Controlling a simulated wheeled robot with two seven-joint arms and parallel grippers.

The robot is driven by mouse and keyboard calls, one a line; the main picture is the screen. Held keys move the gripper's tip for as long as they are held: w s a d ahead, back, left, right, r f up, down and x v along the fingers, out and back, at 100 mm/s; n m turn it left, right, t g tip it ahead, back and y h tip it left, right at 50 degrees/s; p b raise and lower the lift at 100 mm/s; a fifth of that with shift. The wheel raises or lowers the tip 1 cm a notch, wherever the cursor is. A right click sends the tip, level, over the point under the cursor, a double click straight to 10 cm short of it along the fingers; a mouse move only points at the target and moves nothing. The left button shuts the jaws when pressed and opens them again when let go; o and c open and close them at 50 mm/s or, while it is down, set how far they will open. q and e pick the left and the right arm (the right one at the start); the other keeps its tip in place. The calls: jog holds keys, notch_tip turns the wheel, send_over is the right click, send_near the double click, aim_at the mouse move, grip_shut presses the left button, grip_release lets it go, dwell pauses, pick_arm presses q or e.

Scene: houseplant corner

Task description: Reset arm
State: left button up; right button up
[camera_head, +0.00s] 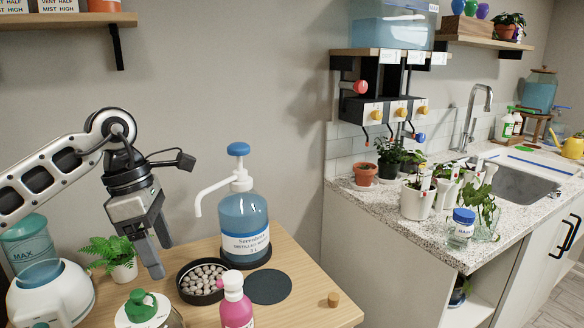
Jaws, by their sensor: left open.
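My left arm comes in from the left, and its gripper (159,257) hangs over the wooden table, pointing down. Its two fingers are apart with nothing visible between them. The fingertips are just left of a black dish of pebbles (203,277) and right of a small fern in a white pot (124,270). I cannot tell the exact height of the fingertips above the table. My right gripper is not in view.
A blue pump bottle (245,225) stands behind a dark round mat (270,287) on the table (300,295). A pink bottle (236,305), green-topped item (141,304), white humidifier (50,295) and cork (334,299) are near. The counter (400,218) at right holds several plants.

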pick_arm(q)
jog(key=s+d+f+n+t+h, duration=0.1)
jog(key=s+d+n+h, duration=0.25)
jog(key=d+h, duration=0.35)
jog(key=s+d+f+n+t+h, duration=0.1)
jog(key=s+d+n+h, duration=0.1)
jog(key=d+n+h, duration=0.5)
jog(key=s+d+f+n+t+h, duration=0.15)
jog(key=d+h, duration=0.25)
jog(key=d, duration=0.6)
jog(key=a+f+n+t+y, duration=0.5)
jog(key=f+n+t+y, duration=0.15)
jog(key=n, duration=0.75)
jog(key=a+f+n+t+y, duration=0.5)
jog(key=f+n+t+y, duration=0.15)
jog(key=n, duration=0.65)
jog(key=s+a+f+n+g+y, duration=0.2)
jog(key=s+f+n, duration=0.2)
jog(key=f, duration=0.3)
jog(key=s+a+f+n+g+y, duration=0.2)
jog(key=s+a+f+n+g, duration=0.1)
jog(key=s+f+n, duration=0.2)
notch_tip(320, 180, down, 2)
jog(key=shift+s, duration=1.15)
jog(key=shift+g, duration=0.25)
